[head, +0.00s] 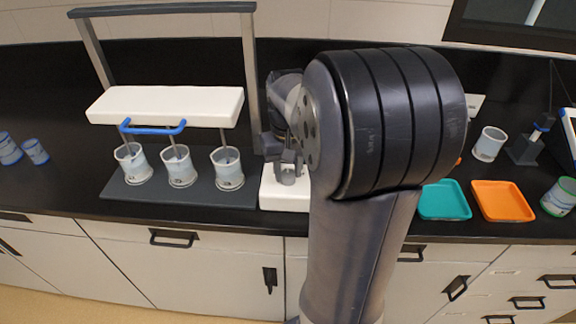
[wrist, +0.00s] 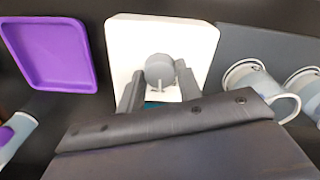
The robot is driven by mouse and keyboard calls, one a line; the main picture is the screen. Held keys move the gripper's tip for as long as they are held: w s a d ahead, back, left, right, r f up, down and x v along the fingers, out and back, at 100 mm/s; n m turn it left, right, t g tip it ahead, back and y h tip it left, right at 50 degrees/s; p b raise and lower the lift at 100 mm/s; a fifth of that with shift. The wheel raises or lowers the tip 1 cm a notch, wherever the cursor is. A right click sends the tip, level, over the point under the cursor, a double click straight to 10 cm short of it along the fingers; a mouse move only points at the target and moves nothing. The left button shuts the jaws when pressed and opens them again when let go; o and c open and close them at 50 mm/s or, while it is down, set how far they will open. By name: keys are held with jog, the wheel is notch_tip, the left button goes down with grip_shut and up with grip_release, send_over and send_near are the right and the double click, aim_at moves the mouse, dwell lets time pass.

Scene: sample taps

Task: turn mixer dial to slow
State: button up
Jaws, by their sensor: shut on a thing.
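The grey round mixer dial (wrist: 159,67) sits on a white control box (wrist: 123,40). The box also shows in the head view (head: 285,199), just right of the mixer base (head: 180,197). My gripper (wrist: 159,76) is shut on the dial, one finger on each side of it. A small pointer shows at the dial's near side, but any setting marks are hidden or too small to read. In the head view my gripper (head: 289,170) is over the box, and my arm hides part of it.
The mixer has a white head (head: 165,106) with a blue handle (head: 153,128) over three cups. A purple tray (wrist: 50,55) lies beside the box. A teal tray (head: 443,200) and an orange tray (head: 503,201) lie right of my arm.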

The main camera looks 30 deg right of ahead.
aim_at(288, 174)
jog(key=shift+m, duration=0.4)
jog(key=o, duration=1)
jog(key=shift+c, duration=0.2)
notch_tip(288, 174, up, 11)
jog(key=shift+p, duration=0.35)
jog(key=shift+f, duration=0.15)
notch_tip(288, 174, down, 11)
jog(key=shift+r+b, duration=0.1)
jog(key=shift+b, duration=0.2)
jog(key=shift+n, duration=0.3)
